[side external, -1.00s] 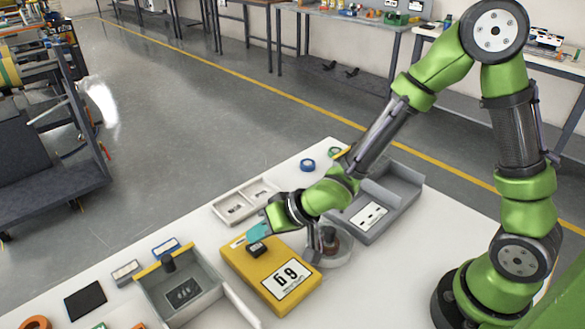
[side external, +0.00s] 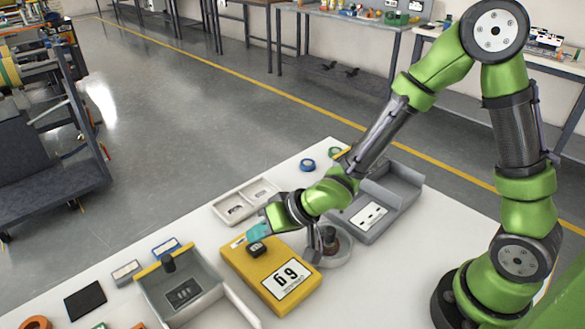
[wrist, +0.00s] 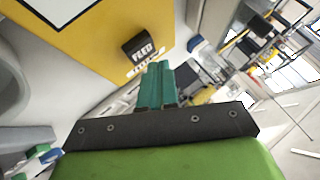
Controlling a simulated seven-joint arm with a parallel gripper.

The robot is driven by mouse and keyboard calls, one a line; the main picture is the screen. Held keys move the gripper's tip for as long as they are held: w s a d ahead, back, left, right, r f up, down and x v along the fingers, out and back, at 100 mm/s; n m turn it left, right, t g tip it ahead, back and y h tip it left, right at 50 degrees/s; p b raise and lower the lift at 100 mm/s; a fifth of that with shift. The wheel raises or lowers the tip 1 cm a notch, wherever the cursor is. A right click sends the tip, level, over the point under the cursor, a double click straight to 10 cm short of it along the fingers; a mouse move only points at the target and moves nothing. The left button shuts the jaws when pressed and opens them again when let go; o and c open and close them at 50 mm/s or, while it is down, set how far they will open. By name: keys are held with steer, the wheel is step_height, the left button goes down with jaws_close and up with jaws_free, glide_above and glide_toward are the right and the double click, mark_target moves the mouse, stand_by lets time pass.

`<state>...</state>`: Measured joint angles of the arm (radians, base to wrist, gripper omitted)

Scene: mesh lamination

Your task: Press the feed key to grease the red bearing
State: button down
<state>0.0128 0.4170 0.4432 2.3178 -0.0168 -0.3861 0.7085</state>
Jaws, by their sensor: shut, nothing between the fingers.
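A yellow box (side external: 240,265) with a white number panel (side external: 287,279) lies on the white table. A black key (side external: 257,249) sits on its top near the far left end. In the wrist view this key (wrist: 143,48) reads FEED. My gripper (side external: 257,234) has teal fingers, shut and empty, right beside the key. In the wrist view the gripper (wrist: 158,66) has its tips close to the key's lower edge. I cannot tell whether they touch it. A dark reddish-brown part (side external: 330,239) stands in a round clear dish (side external: 343,254), partly hidden by my arm; I cannot tell if it is the bearing.
A grey tray with a yellow edge (side external: 205,289) stands left of the box. A pale two-compartment tray (side external: 226,213) lies behind it. A grey bin (side external: 404,184) is behind my forearm. The table front right of the box is clear.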

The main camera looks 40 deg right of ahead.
mark_target(261, 247)
steer(key=shift+f, duration=0.1)
stand_by(0.5)
steer(key=shift+f, duration=0.35)
steer(key=shift+f, duration=0.6)
stand_by(0.9)
steer(key=shift+r, duration=1)
steer(key=shift+r, duration=0.1)
steer(key=shift+r, duration=2.45)
steer(key=shift+f, duration=0.1)
